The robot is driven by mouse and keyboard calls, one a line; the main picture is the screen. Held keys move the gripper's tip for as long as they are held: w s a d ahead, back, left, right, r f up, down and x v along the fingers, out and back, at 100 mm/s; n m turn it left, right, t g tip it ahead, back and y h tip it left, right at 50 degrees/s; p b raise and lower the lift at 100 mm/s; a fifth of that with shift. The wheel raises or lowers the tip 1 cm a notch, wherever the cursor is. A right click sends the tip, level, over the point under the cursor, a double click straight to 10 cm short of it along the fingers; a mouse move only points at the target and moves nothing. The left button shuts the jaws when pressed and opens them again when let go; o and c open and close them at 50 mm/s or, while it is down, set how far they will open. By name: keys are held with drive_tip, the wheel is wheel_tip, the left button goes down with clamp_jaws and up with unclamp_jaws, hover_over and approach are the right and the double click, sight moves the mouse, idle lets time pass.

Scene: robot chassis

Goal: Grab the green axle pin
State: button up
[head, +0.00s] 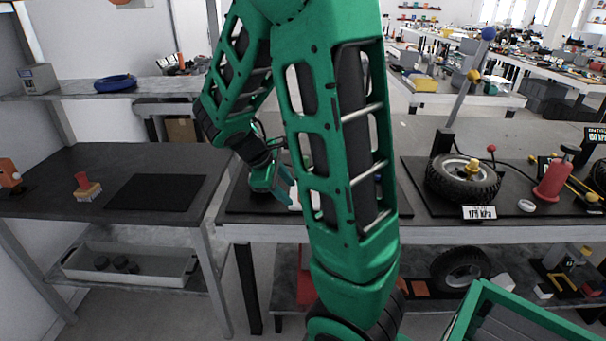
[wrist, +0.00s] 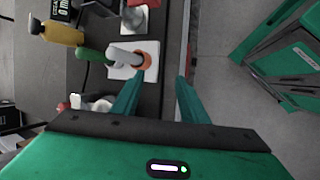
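In the wrist view, a green rounded piece (wrist: 92,56), perhaps the green axle pin, lies beside a white bent part (wrist: 124,56) with an orange ring (wrist: 145,60) on a white plate (wrist: 120,72). My gripper (wrist: 160,78) is open, its two teal fingers apart with nothing between them. The left finger is near the white plate, and the green piece lies further left, outside the fingers. In the head view, my gripper (head: 284,189) hangs over the middle bench, partly hidden by my arm. I cannot make out the green piece there.
In the head view, a wheel (head: 462,180) and a red conical item (head: 553,182) stand on the right of the bench. A black mat (head: 155,192) on the left bench is clear.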

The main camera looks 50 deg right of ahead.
drive_tip(key=w+d+n+h, duration=0.2)
drive_tip(key=d+n, duration=0.1)
drive_tip(key=w+d+f+n+h, duration=0.1)
drive_tip(key=w+d+n+h, duration=0.2)
drive_tip(key=d+n, duration=0.1)
drive_tip(key=w+d+n+h, duration=0.2)
drive_tip(key=w+d+n, duration=0.1)
drive_tip(key=d, duration=0.1)
drive_tip(key=shift+w+d+f+n+g, duration=0.1)
drive_tip(key=shift+d+f+n+g, duration=0.05)
drive_tip(key=shift+f+n+g, duration=0.2)
drive_tip(key=shift+r+x, duration=0.15)
drive_tip(key=shift+x, duration=1.2)
drive_tip(key=shift+r+x, duration=0.15)
drive_tip(key=shift+x, duration=1.15)
drive_tip(key=shift+d, duration=0.1)
clamp_jaws()
